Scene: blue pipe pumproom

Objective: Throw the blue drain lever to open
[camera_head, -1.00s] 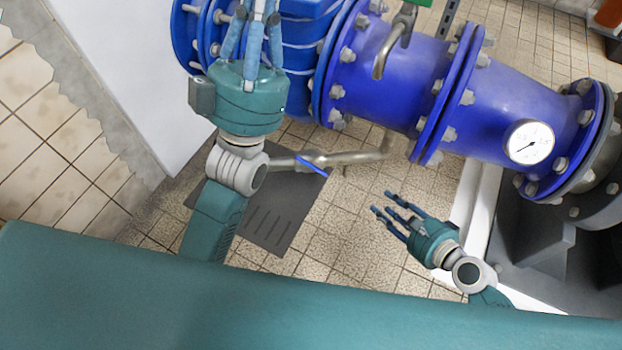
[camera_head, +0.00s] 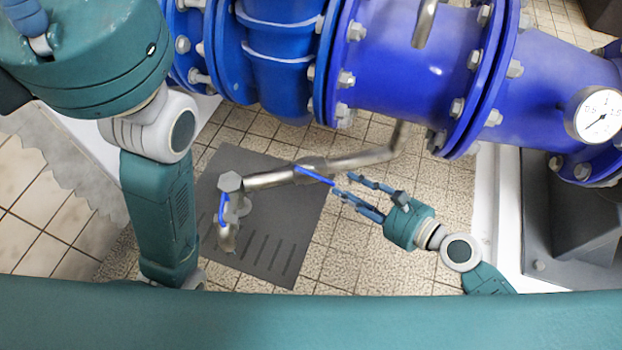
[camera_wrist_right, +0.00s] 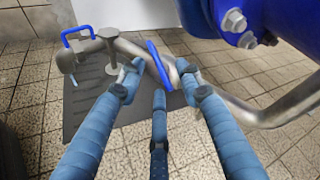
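The blue drain lever (camera_head: 315,176) is a thin blue bar on the grey metal drain pipe (camera_head: 362,160). It also shows in the right wrist view (camera_wrist_right: 158,63), slanting across the pipe. My right gripper (camera_head: 350,187) is close to the lever's near end, its fingers pointing at it. In the wrist view its fingers (camera_wrist_right: 160,74) are spread, with the lever in the gap between their tips. I cannot tell whether any finger touches it. My left gripper (camera_head: 28,18) is mostly cut off at the top left corner; its fingertips are out of view.
A second blue handle (camera_head: 222,207) sits on the tap at the pipe's left end, above a dark slotted floor plate (camera_head: 262,250). A large blue flanged pipe (camera_head: 405,70) with a gauge (camera_head: 597,115) runs behind. Tiled floor is clear in front.

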